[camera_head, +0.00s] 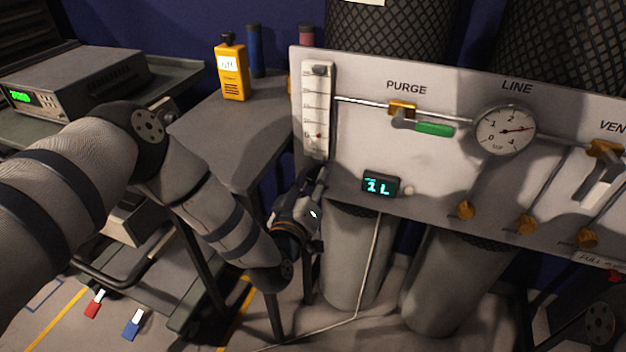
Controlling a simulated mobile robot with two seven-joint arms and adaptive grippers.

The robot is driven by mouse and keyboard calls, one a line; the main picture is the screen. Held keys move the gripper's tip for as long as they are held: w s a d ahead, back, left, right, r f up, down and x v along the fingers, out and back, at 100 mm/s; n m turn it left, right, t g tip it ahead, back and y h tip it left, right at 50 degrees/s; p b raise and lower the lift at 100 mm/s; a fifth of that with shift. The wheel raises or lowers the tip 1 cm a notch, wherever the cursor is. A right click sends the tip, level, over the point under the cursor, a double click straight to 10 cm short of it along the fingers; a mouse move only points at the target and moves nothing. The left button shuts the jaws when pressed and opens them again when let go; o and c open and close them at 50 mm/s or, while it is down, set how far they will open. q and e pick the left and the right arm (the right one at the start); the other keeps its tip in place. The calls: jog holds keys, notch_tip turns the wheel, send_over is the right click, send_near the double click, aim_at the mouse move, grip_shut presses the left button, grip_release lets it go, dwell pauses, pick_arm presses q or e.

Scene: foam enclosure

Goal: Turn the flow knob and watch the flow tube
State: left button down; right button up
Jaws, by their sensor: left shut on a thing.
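The flow tube (317,100) is a clear, upright scaled tube at the left end of the white panel. A small red mark, probably the float, shows low in it. My left gripper (317,178) reaches up to the panel just below the tube and is shut on the flow knob, which its fingers hide. My right gripper is not in view.
The panel (440,165) carries a green-handled PURGE valve (433,129), a LINE gauge (505,130), and a VENT valve (600,170). A yellow handheld meter (232,72) stands on the grey table (245,125) at left. Grey cylinders (355,260) stand below the panel.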

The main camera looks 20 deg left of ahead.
pick_arm(q)
jog(key=n, duration=0.3)
jog(key=shift+f+n, duration=0.1)
jog(key=shift+n, duration=1.6)
jog(key=shift+h, duration=0.4)
jog(key=c, duration=1.2)
grip_release()
jog(key=shift+c, duration=0.2)
jog(key=s, duration=1.2)
jog(key=shift+r, duration=0.45)
jog(key=shift+a, duration=0.1)
